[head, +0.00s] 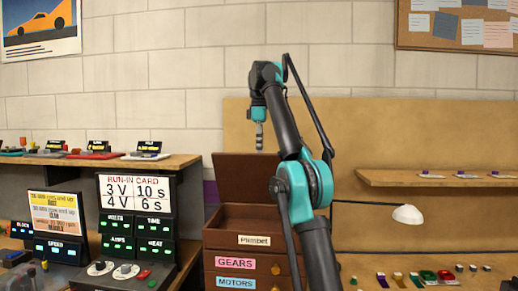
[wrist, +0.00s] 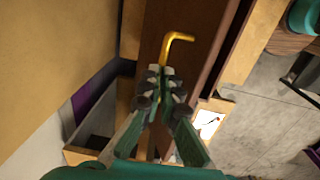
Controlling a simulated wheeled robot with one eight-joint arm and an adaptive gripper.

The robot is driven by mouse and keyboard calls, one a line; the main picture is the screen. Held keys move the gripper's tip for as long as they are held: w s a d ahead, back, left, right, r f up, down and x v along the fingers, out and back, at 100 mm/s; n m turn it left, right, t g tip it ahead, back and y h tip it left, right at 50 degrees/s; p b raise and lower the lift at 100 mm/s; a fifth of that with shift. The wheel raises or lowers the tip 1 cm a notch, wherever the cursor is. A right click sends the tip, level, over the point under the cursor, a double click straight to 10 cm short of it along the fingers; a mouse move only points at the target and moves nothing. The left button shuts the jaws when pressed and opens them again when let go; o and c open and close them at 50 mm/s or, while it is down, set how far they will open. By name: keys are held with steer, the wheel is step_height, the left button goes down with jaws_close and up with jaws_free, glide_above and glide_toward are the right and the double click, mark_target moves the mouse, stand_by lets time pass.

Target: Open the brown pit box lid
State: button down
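The brown pit box (head: 228,239) stands right of the run-in card panel in the head view. Its brown lid (head: 240,172) stands raised, close to upright, at the back of the box. In the wrist view the lid's dark brown face (wrist: 205,65) runs behind a bent gold handle (wrist: 180,37). My gripper (head: 259,147) points down at the lid's top edge. In the wrist view my gripper's fingers (wrist: 165,72) are close together, and the gold handle's lower end runs in between their tips. The fingers hide that end.
Drawers labelled GEARS and MOTORS (head: 236,263) are under the box top. The run-in card panel (head: 135,215) stands left. A shelf (head: 440,178) and a white lamp (head: 407,214) are on the right, above several small coloured parts. The wall behind the lid is close.

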steer(key=c, duration=2.3)
jaws_free()
steer(key=shift+w+d+f, duration=0.3)
steer(key=shift+w+f, duration=0.2)
steer(key=shift+w, duration=0.3)
steer(key=o, duration=0.5)
steer(key=shift+w+d+f, duration=0.1)
steer(key=shift+w+f, duration=0.25)
steer(key=shift+w, duration=0.2)
steer(key=shift+o, duration=0.8)
steer(key=shift+s, duration=0.1)
steer(key=shift+s+r, duration=0.1)
steer(key=shift+s, duration=0.1)
